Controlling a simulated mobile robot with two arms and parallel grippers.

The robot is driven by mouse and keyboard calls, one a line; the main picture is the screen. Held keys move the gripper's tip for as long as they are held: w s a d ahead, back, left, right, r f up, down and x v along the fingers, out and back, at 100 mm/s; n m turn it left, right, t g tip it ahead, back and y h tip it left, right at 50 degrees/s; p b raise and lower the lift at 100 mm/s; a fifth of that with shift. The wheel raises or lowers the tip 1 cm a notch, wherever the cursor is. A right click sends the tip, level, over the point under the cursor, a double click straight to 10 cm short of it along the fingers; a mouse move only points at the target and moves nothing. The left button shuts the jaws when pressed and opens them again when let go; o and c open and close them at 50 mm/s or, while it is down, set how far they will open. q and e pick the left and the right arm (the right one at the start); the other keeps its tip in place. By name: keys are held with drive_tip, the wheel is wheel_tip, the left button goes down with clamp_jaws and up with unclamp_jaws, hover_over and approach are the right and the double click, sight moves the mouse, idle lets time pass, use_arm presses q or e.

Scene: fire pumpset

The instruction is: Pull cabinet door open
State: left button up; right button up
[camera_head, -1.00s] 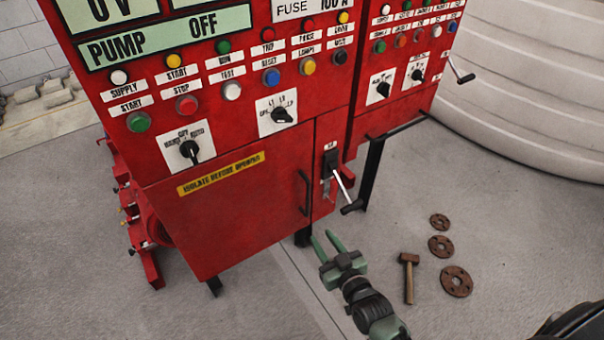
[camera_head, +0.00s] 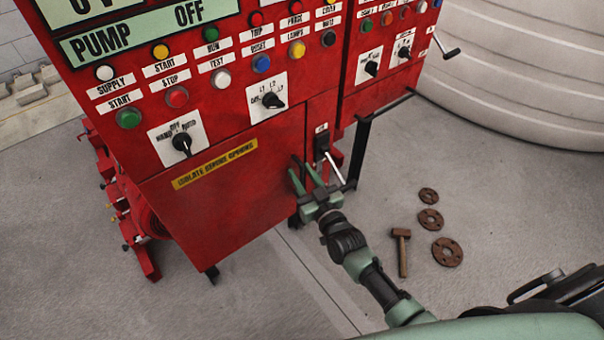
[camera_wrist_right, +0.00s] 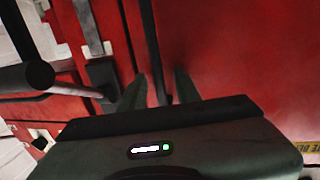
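The red cabinet door (camera_head: 220,205) is the lower front panel, with a yellow warning label (camera_head: 215,163); it looks closed. Its dark bar handle (camera_head: 296,163) is at the door's right edge, partly hidden by my fingers. In the right wrist view the handle (camera_wrist_right: 152,45) shows as a dark vertical bar. My right gripper (camera_head: 301,174) is at the handle, fingers pointing at the cabinet. In the right wrist view its fingers (camera_wrist_right: 160,88) are apart, with the bar appearing between them; contact cannot be told. My left gripper is not in view.
A lever switch with a light rod (camera_head: 335,168) sits just right of the handle, close to my gripper. A hammer (camera_head: 402,252) and several brown flanges (camera_head: 447,252) lie on the floor to the right. A large pale ribbed tank (camera_head: 530,75) stands behind.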

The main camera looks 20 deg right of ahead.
clamp_jaws()
idle(1.4)
